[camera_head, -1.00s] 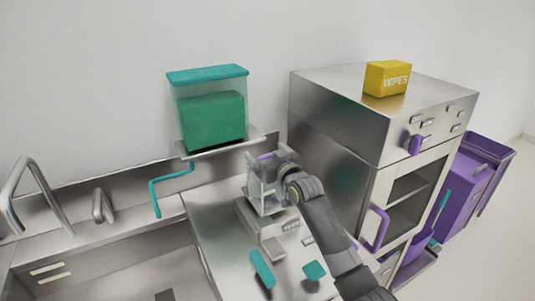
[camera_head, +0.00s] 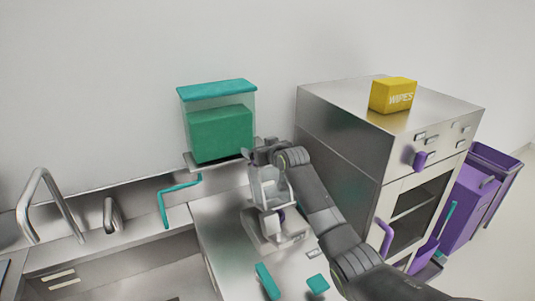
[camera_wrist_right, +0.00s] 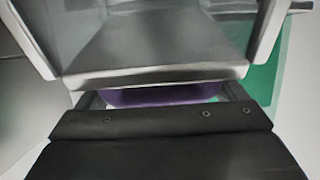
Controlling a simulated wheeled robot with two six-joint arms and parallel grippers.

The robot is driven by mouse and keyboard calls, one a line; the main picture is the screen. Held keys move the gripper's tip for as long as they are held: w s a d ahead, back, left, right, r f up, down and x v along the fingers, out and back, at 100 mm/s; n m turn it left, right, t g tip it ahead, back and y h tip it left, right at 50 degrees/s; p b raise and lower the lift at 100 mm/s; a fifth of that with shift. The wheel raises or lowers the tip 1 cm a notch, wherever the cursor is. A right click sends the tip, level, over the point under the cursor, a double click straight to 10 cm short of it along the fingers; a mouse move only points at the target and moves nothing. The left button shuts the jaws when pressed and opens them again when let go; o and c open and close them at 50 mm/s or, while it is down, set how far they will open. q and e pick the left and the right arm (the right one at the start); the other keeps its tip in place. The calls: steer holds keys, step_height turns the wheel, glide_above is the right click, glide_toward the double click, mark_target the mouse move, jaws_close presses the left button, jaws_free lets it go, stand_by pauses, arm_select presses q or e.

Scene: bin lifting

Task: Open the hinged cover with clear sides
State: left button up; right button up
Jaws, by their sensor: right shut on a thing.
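The cover with clear sides (camera_head: 268,187) is at the scale-like metal unit (camera_head: 275,235) on the counter, partly hidden by my right arm. How far it is open is hard to tell in the head view. My right gripper (camera_head: 264,155) is at the upper end of the cover. In the right wrist view, a purple bar (camera_wrist_right: 160,95) lies between the fingers of my right gripper (camera_wrist_right: 162,97), which is shut on it. The cover's grey panel and clear sides (camera_wrist_right: 150,45) fill the upper part of that view. My left gripper is out of view.
A clear container (camera_head: 218,125) with green contents stands on a shelf behind, close to my right gripper. A metal oven (camera_head: 345,130) with yellow wipes (camera_head: 393,95) on top stands right. A sink with a tap (camera_head: 45,210) is left. Teal pieces (camera_head: 267,281) lie in front.

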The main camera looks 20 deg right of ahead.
steer(key=shift+w+a+f+g+b, duration=0.15)
steer(key=shift+w+g, duration=0.4)
steer(key=shift+w, duration=0.4)
steer(key=shift+w+a+r+g+b, duration=0.15)
steer(key=shift+w+g, duration=0.4)
steer(key=shift+w, duration=0.35)
steer(key=shift+f, duration=0.15)
